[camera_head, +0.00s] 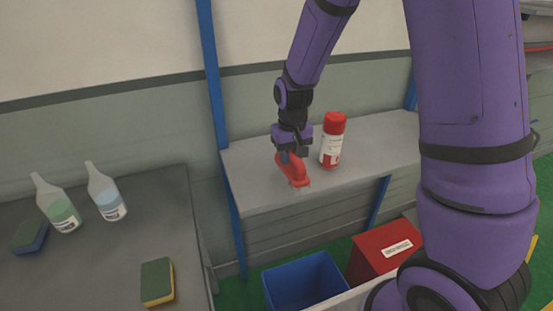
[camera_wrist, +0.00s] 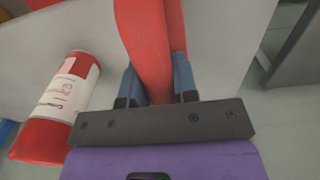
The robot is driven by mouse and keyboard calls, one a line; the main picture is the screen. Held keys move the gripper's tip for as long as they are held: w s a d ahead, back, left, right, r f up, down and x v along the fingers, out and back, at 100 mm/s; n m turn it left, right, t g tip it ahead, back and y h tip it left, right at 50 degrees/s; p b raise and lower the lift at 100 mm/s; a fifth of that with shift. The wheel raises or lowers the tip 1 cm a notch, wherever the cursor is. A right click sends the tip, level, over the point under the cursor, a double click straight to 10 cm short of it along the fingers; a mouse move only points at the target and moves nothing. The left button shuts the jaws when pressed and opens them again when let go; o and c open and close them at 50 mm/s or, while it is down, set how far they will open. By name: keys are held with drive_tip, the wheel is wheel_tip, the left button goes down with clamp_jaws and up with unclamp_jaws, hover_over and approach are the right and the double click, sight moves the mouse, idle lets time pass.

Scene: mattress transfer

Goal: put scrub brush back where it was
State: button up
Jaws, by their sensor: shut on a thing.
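The red scrub brush (camera_head: 293,170) is held in my gripper (camera_head: 291,155), over the grey shelf (camera_head: 255,190) or on it; I cannot tell whether it touches. In the wrist view the red brush (camera_wrist: 150,45) runs up between the two blue-grey fingertips of my gripper (camera_wrist: 158,84), which are shut on it. The brush's bristles are mostly hidden in both views.
A red and white spray can (camera_head: 332,140) stands on the shelf just right of the brush; it also shows in the wrist view (camera_wrist: 62,95). A dark table (camera_head: 95,255) at left holds two bottles and two sponges. Blue (camera_head: 300,283) and red (camera_head: 383,250) bins stand below the shelf.

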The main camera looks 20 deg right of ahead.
sight(277, 156)
drive_tip(key=w, duration=0.1)
drive_tip(key=w+a, duration=0.1)
drive_tip(key=w, duration=0.1)
drive_tip(key=w+a, duration=0.1)
drive_tip(key=shift+w+a+f, duration=0.1)
drive_tip(key=shift+w+f, duration=0.15)
drive_tip(key=shift+w, duration=0.15)
drive_tip(key=shift+f, duration=1.75)
drive_tip(key=shift+f, duration=0.15)
drive_tip(key=o, duration=1)
wheel_tip(277, 156, up, 13)
drive_tip(key=shift+f, duration=0.2)
